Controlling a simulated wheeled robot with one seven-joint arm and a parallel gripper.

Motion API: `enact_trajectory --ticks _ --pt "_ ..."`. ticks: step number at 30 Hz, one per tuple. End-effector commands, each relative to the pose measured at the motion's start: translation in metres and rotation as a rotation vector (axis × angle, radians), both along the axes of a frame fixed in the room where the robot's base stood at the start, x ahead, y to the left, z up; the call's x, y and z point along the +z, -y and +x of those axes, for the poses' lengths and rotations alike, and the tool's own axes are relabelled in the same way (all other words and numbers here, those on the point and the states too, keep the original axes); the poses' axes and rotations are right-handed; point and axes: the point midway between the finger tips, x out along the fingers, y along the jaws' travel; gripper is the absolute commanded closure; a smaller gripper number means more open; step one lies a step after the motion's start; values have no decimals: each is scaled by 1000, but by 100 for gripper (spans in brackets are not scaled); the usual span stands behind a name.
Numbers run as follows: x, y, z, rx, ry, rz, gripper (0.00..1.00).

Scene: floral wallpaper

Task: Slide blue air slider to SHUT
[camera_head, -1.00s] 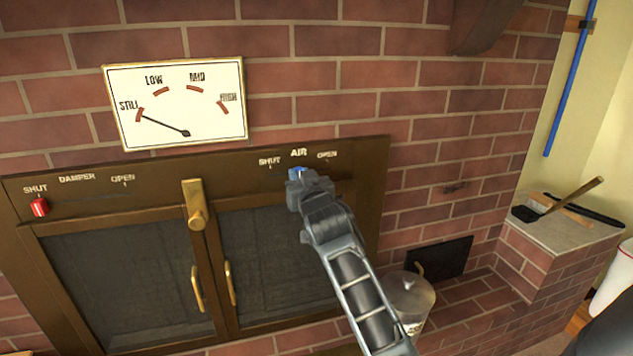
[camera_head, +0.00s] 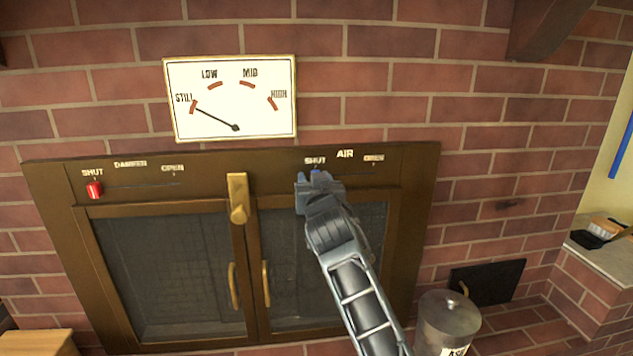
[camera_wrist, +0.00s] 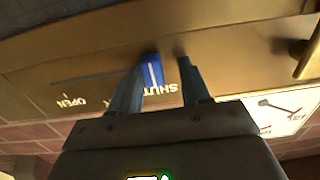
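The blue air slider (camera_head: 317,174) is at the left end of its track, just under the SHUT label (camera_head: 315,161). My gripper (camera_head: 321,181) covers part of it in the head view. In the wrist view, which is upside down, the blue slider (camera_wrist: 152,70) stands between the two fingers of my gripper (camera_wrist: 168,68). It is close against the finger on the OPEN side, and I cannot tell if they touch. A gap shows between the slider and the other finger, so the gripper is open around it.
The red damper slider (camera_head: 94,189) sits under its own SHUT label at the left. A brass latch (camera_head: 238,198) joins the glass doors below the track. A gauge (camera_head: 230,98) hangs above, its needle at STILL. A metal ash bin (camera_head: 447,322) stands at lower right.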

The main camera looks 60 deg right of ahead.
Motion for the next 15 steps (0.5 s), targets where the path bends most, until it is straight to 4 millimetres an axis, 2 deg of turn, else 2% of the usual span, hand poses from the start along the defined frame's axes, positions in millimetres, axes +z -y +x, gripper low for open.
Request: enact_trajectory --ticks 8,15 --pt "0 0 -2 -3 -1 -1 51" --pt "-1 -23 -21 -1 -1 0 51"
